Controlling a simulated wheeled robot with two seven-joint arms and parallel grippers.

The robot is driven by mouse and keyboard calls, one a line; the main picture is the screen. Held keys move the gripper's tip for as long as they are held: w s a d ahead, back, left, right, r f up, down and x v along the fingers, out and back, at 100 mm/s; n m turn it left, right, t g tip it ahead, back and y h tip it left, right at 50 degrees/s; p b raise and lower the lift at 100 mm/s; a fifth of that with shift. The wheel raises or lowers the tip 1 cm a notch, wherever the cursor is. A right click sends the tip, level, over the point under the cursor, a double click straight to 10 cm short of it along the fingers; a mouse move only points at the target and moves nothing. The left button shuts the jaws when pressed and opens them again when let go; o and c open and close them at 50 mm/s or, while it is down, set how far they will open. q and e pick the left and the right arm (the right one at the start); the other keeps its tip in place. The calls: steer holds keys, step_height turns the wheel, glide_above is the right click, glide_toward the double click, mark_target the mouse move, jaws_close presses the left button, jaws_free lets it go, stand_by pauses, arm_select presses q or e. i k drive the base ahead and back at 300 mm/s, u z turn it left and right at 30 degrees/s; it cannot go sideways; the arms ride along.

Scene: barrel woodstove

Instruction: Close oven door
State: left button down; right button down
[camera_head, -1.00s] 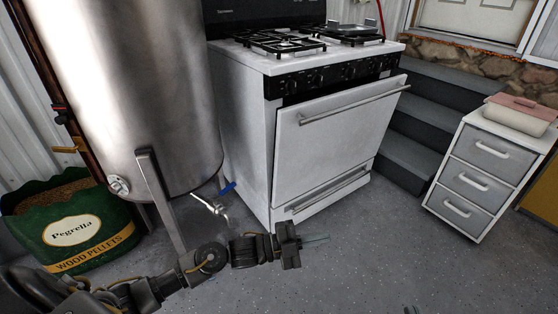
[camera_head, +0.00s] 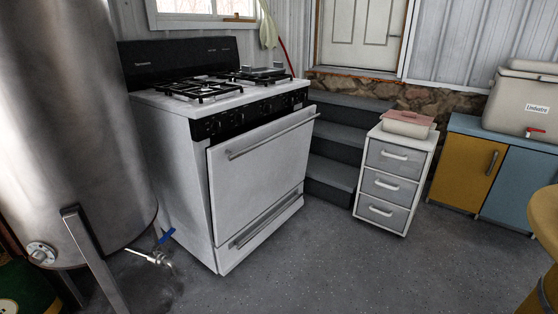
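The oven door (camera_head: 265,170) is the white front panel of the stove, with a long bar handle (camera_head: 272,134) near its top edge. The door is ajar: its top leans out from the black control panel (camera_head: 245,116), leaving a dark gap. The white stove (camera_head: 172,175) stands left of centre, with a lower drawer and handle (camera_head: 268,221) beneath the door. Neither of my grippers shows in the head view.
A steel tank (camera_head: 75,120) with a tap (camera_head: 152,257) stands close left of the stove. Grey steps (camera_head: 338,140) and a drawer cart (camera_head: 392,185) are to its right. A yellow cabinet (camera_head: 465,172) is farther right. The floor in front (camera_head: 330,265) is clear.

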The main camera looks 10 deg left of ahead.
mark_target(249, 171)
steer(key=z, duration=0.5)
steer(key=k, duration=1.05)
steer(key=u, duration=0.1)
steer(key=i, duration=0.55)
steer(key=u, duration=0.9)
steer(key=i, duration=0.9)
steer(key=z, duration=0.7)
steer(key=i, duration=0.65)
steer(key=z, duration=0.65)
